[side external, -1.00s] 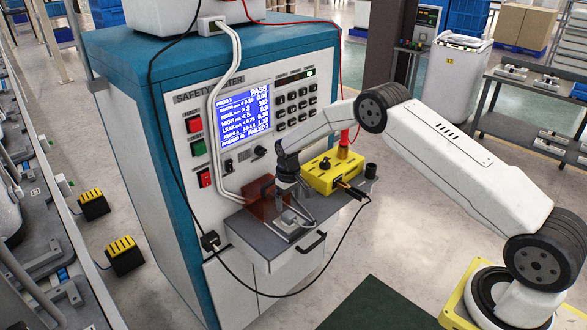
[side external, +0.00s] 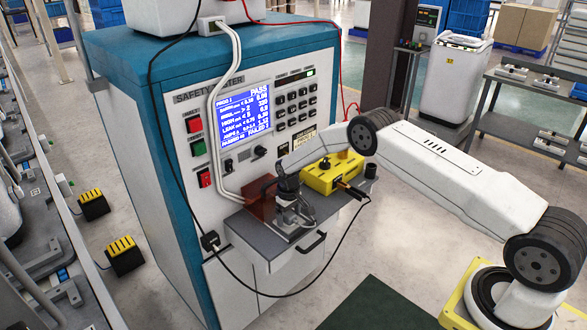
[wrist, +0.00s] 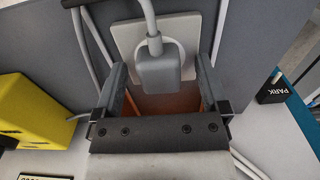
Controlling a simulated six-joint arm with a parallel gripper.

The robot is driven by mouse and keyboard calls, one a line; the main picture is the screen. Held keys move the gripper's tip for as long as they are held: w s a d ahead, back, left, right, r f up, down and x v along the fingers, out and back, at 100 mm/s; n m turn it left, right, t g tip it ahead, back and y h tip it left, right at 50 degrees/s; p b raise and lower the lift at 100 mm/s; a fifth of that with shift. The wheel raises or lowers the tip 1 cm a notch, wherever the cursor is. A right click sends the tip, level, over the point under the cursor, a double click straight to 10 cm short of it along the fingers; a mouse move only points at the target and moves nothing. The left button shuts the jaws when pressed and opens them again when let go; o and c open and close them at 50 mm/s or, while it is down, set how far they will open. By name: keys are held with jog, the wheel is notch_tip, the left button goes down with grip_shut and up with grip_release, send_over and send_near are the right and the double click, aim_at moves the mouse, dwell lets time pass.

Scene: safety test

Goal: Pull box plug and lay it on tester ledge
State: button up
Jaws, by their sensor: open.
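A grey plug (wrist: 158,70) with a grey cable sits against a pale plate (wrist: 190,35) in the wrist view, with a brown surface just below it. My gripper (wrist: 160,80) is open, one finger on each side of the plug, with gaps between fingers and plug. In the side view my gripper (side external: 294,220) is low over the grey tester ledge (side external: 262,240), beside a brown see-through box (side external: 258,197). The plug is not clearly visible there. White cables run down the tester front toward the brown box.
A yellow box (side external: 325,178) with a black plug and cable stands right of my gripper; it also shows in the wrist view (wrist: 32,110). A black block marked PARK (wrist: 275,90) is at the right there. The tester screen (side external: 243,119) reads PASS at top.

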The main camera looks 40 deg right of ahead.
aim_at(289, 214)
jog(key=shift+c, duration=0.2)
dwell(0.6)
grip_shut()
jog(key=shift+r, duration=0.1)
jog(key=shift+r, duration=0.4)
jog(key=shift+r, duration=0.3)
jog(key=shift+r, duration=0.4)
jog(key=shift+r, duration=0.3)
jog(key=shift+r, duration=0.35)
